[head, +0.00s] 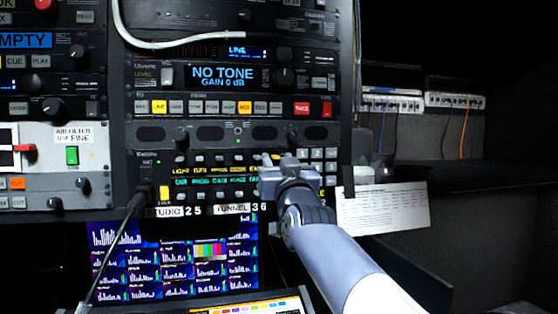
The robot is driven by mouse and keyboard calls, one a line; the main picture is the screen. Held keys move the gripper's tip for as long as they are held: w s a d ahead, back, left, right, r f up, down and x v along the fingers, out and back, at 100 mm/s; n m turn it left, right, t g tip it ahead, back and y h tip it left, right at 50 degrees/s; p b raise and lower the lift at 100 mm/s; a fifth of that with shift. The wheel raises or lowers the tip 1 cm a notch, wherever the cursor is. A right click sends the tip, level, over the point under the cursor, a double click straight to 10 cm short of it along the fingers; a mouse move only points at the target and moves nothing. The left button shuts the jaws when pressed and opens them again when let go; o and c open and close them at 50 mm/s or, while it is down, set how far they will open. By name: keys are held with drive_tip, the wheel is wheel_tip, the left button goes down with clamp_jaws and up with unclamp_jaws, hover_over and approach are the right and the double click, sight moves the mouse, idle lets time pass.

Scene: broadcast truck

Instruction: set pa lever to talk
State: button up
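The intercom panel (200,176) is in the middle of the rack in the head view. It has rows of small keys and levers above and below yellow and green name labels. I cannot read which one is marked PA, so I cannot pick out the PA lever or tell its position. My gripper (276,159) is in front of the right part of this panel and hides some of its keys and labels. Its fingers point at the panel. I cannot tell whether they touch a lever or how far apart they are.
Above is a unit with a blue "NO TONE" display (223,76) and a row of buttons. A gooseneck microphone (121,243) rises at the left. Multiview screens (175,265) are below. A white sheet (384,208) hangs right of the rack, near my arm.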

clamp_jaws()
idle(0.3)
drive_tip(key=shift+f, duration=0.15)
drive_tip(key=t+b, duration=0.1)
drive_tip(key=b, duration=0.3)
drive_tip(key=f+t+y+b, duration=0.1)
drive_tip(key=t+b, duration=0.1)
drive_tip(key=b, duration=0.2)
drive_tip(key=t+b, duration=0.2)
drive_tip(key=b, duration=0.2)
drive_tip(key=shift+w+a+f, duration=0.1)
drive_tip(key=shift+w+f, duration=0.25)
drive_tip(key=shift+f, duration=0.05)
drive_tip(key=shift+r, duration=0.1)
